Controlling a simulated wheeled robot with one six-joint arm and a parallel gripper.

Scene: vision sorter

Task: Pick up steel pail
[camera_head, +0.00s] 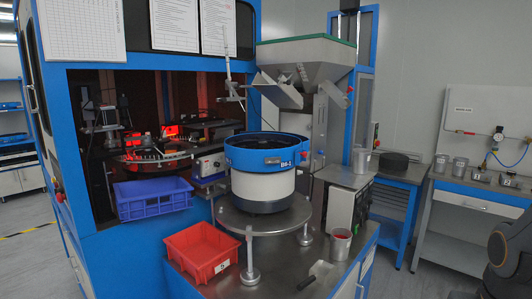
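Several small steel pails show, and I cannot tell which one the task means. One steel pail (341,245) with something red at its rim stands on the metal bench at the front right. Another steel pail (361,161) stands upright near the feeder, by the blue bench. Two more, a left pail (440,163) and a right pail (459,167), stand side by side on the bench along the right wall. My gripper is not in view. A dark, rounded part at the lower right edge looks like my arm, and nothing is seen held.
A blue and white bowl feeder (263,188) stands on a round metal plate beneath a hopper (305,58). A red crate (200,252) and a blue crate (152,197) sit to its left. A scoop (312,279) lies on the front bench. Smaller cups (480,174) line the right bench.

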